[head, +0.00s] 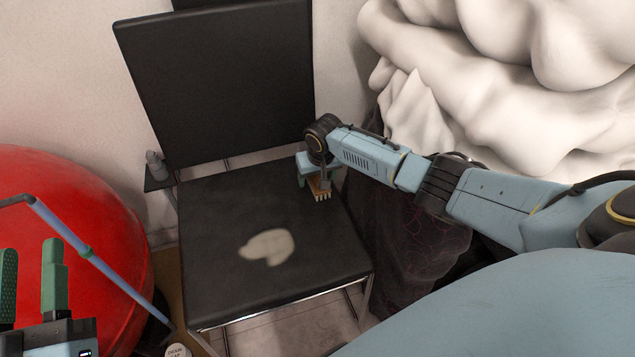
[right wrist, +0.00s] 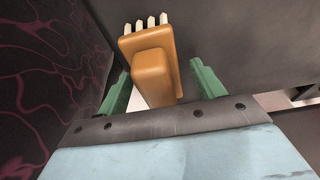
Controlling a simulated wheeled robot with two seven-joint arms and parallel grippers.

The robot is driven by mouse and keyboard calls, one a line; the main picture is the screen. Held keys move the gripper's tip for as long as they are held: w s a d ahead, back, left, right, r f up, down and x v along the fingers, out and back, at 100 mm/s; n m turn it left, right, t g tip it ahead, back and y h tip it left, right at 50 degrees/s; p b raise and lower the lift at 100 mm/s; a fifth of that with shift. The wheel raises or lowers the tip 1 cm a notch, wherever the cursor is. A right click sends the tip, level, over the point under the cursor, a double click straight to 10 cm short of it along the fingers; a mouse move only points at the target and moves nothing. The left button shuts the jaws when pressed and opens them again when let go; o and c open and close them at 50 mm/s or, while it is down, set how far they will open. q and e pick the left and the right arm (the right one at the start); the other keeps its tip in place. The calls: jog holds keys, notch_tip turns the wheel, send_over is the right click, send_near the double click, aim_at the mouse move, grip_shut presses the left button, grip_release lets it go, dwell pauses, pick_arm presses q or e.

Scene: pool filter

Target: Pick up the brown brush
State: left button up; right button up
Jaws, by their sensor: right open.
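The brown brush (head: 319,186) is on the right side of the black chair's seat, partly hidden by my right gripper in the head view. In the right wrist view the brush (right wrist: 155,72) is orange-brown with pale bristles and lies between the two green fingers. My right gripper (right wrist: 158,85) is open around the brush, with a gap visible beside the finger on the right. In the head view my right gripper (head: 313,180) is over the seat. My left gripper (head: 30,280) is at the lower left, its green fingers apart and empty, away from the brush.
The black chair (head: 215,240) has a pale patch (head: 267,246) on its seat. A large red ball (head: 80,210) and a blue pole (head: 95,258) stand at left. White folded fabric (head: 500,90) and a dark patterned cloth (head: 410,235) are close at right.

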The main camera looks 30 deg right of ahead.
jog(key=c, duration=1.1)
